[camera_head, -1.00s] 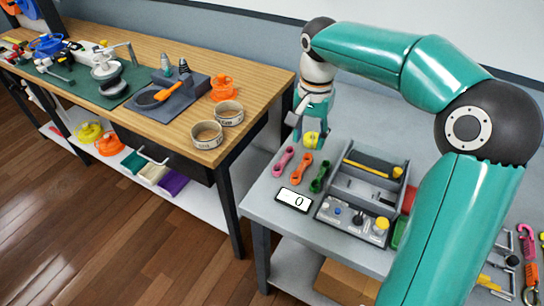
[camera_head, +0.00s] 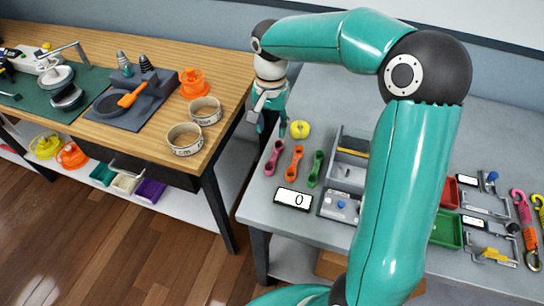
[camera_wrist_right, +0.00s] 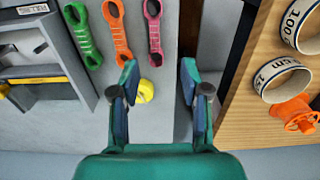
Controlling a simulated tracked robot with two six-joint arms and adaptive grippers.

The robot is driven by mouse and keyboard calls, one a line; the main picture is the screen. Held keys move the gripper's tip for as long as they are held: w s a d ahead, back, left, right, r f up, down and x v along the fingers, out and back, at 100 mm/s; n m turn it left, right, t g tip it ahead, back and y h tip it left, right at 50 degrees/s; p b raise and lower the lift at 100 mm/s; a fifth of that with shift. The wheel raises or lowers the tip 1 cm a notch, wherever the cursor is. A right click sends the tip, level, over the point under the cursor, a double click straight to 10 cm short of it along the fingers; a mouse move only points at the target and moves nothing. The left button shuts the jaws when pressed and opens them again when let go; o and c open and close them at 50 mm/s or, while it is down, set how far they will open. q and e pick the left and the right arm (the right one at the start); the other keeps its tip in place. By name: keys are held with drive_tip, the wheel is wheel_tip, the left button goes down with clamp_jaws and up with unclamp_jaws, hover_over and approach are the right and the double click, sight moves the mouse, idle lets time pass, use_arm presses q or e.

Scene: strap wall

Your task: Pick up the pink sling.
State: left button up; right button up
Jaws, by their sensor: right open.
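The pink sling (camera_head: 275,157) lies on the grey table near its left edge, beside an orange sling (camera_head: 294,163) and a green sling (camera_head: 316,168). In the right wrist view the pink sling (camera_wrist_right: 154,32) is beyond the fingertips, roughly in line with the gap between them. My right gripper (camera_head: 272,126) is open and empty, behind the pink sling in the head view; its two spread fingers (camera_wrist_right: 159,78) show in the wrist view, apart from the sling. My left gripper is out of view.
A yellow round object (camera_head: 300,129) sits close to the right gripper. A white display reading 0 (camera_head: 293,198) lies in front of the slings, a grey organiser (camera_head: 347,172) to their right.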

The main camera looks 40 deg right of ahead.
hover_over(274, 155)
drive_tip(key=f, duration=0.5)
drive_tip(key=shift+w+a+f, duration=0.15)
drive_tip(key=shift+w+f, duration=0.05)
drive_tip(key=shift+w, duration=0.15)
drive_tip(key=f, duration=0.2)
drive_tip(key=f+p, duration=0.1)
drive_tip(key=f, duration=0.1)
drive_tip(key=shift+s+d, duration=0.2)
drive_tip(key=shift+s, duration=0.15)
drive_tip(key=shift+f, duration=0.6)
clamp_jaws()
